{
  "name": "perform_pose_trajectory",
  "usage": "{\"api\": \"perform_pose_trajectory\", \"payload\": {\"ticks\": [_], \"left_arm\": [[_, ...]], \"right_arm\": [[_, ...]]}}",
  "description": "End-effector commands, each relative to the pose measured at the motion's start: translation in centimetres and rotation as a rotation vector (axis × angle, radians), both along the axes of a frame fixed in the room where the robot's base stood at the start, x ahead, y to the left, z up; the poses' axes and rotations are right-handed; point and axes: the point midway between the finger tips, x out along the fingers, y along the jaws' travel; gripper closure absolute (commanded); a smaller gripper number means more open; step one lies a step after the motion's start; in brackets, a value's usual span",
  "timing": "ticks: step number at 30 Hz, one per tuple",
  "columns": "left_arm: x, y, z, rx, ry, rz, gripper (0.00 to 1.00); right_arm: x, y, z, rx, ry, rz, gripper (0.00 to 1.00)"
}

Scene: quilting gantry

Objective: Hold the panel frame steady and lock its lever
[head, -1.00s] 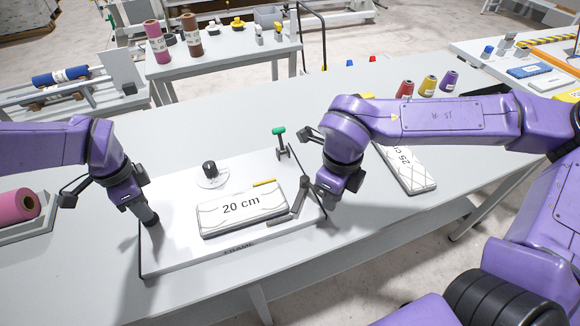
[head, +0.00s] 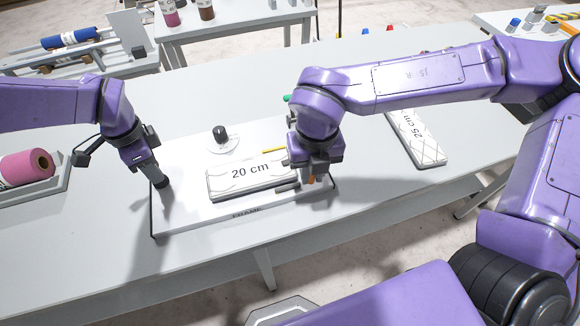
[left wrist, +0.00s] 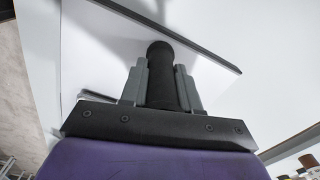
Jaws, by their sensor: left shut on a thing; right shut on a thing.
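The panel frame (head: 190,220) is a white board marked FRAME, lying flat on the grey table. My left gripper (head: 157,176) is shut on a black upright handle (left wrist: 160,65) at the frame's left side; in the left wrist view the handle stands between both grey fingers (left wrist: 160,88). My right gripper (head: 312,178) is shut at the frame's right end, low over the board. A dark grey lever bar (head: 286,186) sticks out to its left; its grip is hidden by the gripper. A green-topped part (head: 287,98) is mostly hidden behind the right wrist.
A quilted panel marked 20 cm (head: 250,178) lies on the frame, with a black knob (head: 220,133) and a yellow strip (head: 273,150) behind it. A 25 cm panel (head: 416,138) lies to the right. The table front is clear.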

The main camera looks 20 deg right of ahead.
Motion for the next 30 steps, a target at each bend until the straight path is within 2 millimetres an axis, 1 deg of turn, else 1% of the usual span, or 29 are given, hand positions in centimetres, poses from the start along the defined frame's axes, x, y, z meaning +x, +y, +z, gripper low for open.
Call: {"api": "perform_pose_trajectory", "payload": {"ticks": [1,6,21,22,24,30], "left_arm": [[-0.12,-0.35,-0.12,-0.006,0.003,-0.003,1.0],[-0.15,-0.36,-0.12,-0.006,0.003,-0.003,1.0],[-0.23,-0.36,-0.14,-0.005,0.005,-0.002,1.0],[-0.22,-0.37,-0.14,-0.006,0.006,-0.002,1.0],[-0.21,-0.33,-0.14,-0.005,0.005,-0.003,1.0],[-0.16,-0.17,-0.15,-0.003,0.004,-0.002,1.0]], "right_arm": [[0.17,0.33,-0.04,0.004,-0.008,0.011,1.0],[0.38,0.65,-0.02,0.004,-0.009,0.012,1.0],[0.5,0.84,0.0,0.004,-0.011,0.015,1.0],[0.5,0.84,0.0,0.004,-0.011,0.015,0.77],[0.49,0.83,0.01,0.004,-0.01,0.013,0.56],[0.44,0.76,-0.01,0.002,-0.006,0.009,0.56]]}}
